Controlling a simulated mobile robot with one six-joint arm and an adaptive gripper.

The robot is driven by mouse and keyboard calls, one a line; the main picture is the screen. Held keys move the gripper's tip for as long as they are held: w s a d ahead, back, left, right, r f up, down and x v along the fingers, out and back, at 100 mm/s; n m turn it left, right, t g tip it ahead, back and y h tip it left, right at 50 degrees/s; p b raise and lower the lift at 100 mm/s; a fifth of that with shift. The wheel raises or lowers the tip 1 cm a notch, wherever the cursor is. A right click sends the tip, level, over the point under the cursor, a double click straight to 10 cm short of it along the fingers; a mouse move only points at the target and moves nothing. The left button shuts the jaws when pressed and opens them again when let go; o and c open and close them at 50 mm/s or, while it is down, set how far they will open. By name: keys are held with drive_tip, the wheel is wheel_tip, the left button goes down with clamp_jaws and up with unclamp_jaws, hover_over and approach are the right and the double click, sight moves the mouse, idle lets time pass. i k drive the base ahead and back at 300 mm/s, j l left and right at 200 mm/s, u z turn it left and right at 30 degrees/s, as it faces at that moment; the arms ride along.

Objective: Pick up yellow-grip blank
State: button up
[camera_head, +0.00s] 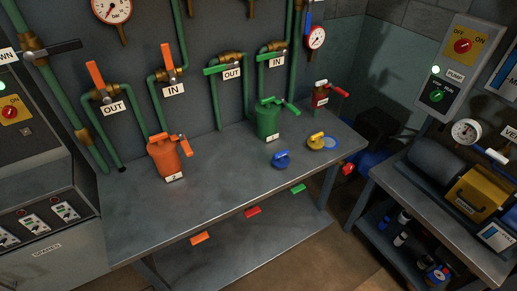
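A small yellow piece with a raised grip (315,141) sits on the grey metal bench (225,190), towards its right end. It looks like the yellow-grip blank. It lies beside or partly over a flat disc with a blue rim (331,143); I cannot tell whether they touch. A similar piece with a blue grip (281,160) lies to its left and nearer the front edge. My gripper is not in view.
On the bench stand an orange canister (163,160), a green canister (267,121) and a small red canister (320,97). Green pipes with valve levers line the wall behind. The bench's front middle is clear. A second bench (425,205) stands right.

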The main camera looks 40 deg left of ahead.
sight(315, 142)
drive_tip(key=u, duration=1.3)
